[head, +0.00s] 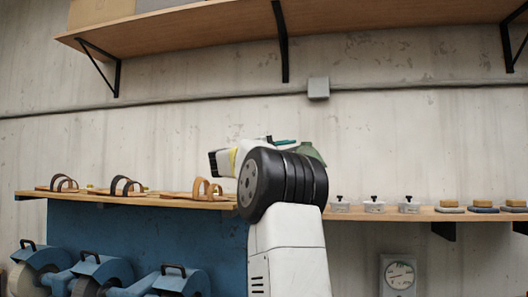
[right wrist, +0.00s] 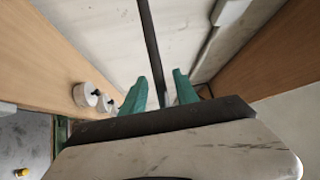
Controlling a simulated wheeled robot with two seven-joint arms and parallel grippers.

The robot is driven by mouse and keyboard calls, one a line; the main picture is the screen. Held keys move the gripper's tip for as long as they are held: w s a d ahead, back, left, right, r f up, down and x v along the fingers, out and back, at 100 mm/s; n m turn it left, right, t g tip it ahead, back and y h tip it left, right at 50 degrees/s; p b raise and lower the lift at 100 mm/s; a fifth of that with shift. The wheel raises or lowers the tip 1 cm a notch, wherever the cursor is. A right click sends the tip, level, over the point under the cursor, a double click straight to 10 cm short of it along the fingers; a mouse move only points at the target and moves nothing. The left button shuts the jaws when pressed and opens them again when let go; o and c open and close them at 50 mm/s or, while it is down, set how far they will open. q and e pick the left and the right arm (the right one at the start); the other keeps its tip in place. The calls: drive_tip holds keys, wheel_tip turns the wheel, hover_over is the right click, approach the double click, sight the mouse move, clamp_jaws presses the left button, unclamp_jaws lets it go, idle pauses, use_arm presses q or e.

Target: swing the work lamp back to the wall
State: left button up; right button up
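A thin dark rod, apparently the lamp's arm (right wrist: 149,40), runs down the right wrist view and passes between my right gripper's teal fingers (right wrist: 161,84). The fingers stand apart. A gap shows between the rod and the right-hand finger; whether the left-hand finger touches it I cannot tell. In the head view my right arm's black joint hides most of the hand. A dull green piece (head: 312,153), possibly the lamp's shade, peeks out behind the joint. My left gripper is not in view.
A lower shelf (head: 350,214) carries sandals at left and clamp-like blocks (head: 374,205) and brushes at right. An upper shelf (head: 200,28) on black brackets hangs overhead. A grey box (head: 318,88) and conduit sit on the wall. Blue machines (head: 103,270) stand at lower left.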

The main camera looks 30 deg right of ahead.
drive_tip(key=shift+d, duration=0.2)
clamp_jaws()
idle(1.3)
